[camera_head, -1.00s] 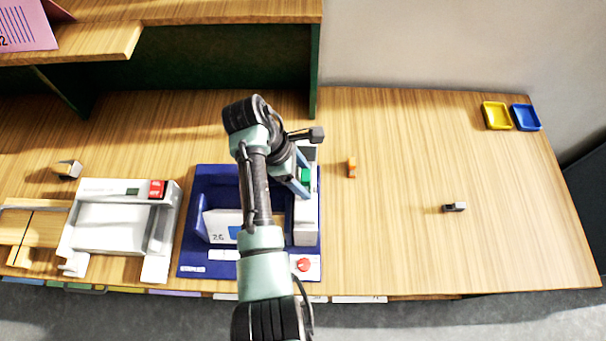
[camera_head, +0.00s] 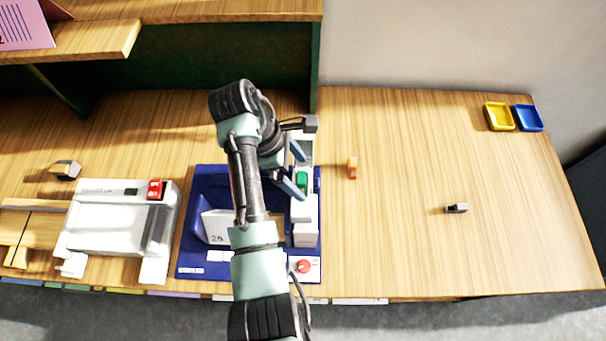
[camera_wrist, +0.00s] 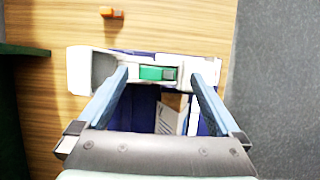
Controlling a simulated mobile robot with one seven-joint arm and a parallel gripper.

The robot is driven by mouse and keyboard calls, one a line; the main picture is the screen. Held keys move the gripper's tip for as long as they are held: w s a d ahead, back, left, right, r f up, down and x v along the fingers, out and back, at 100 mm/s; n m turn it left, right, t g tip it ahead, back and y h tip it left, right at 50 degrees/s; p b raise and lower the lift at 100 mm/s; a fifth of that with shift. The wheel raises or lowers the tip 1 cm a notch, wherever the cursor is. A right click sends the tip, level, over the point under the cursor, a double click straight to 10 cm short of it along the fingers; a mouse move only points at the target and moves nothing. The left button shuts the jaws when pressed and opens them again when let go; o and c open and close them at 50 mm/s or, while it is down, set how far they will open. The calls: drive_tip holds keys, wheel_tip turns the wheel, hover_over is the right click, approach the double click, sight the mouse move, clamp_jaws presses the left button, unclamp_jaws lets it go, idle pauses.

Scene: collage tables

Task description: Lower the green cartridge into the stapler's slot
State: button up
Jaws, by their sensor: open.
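The white stapler (camera_head: 305,212) stands along the right side of a blue base. It also shows in the wrist view (camera_wrist: 88,72). The green cartridge (camera_head: 302,179) sits in the slot area on top of the stapler. In the wrist view the cartridge (camera_wrist: 152,73) lies lengthwise along the stapler body; I cannot tell how deep it sits. My gripper (camera_wrist: 160,74) is open, with one blue finger on each side of the cartridge and a visible gap to both. In the head view the fingers (camera_head: 299,170) are over the stapler.
The blue base (camera_head: 190,255) holds a white box with a number and a red knob (camera_head: 304,266). A white machine (camera_head: 110,225) is to its left. An orange piece (camera_head: 352,168) and a small dark piece (camera_head: 456,208) lie to the right, where the table is mostly clear.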

drive_tip(key=p+v, duration=0.4)
drive_tip(key=v, duration=0.6)
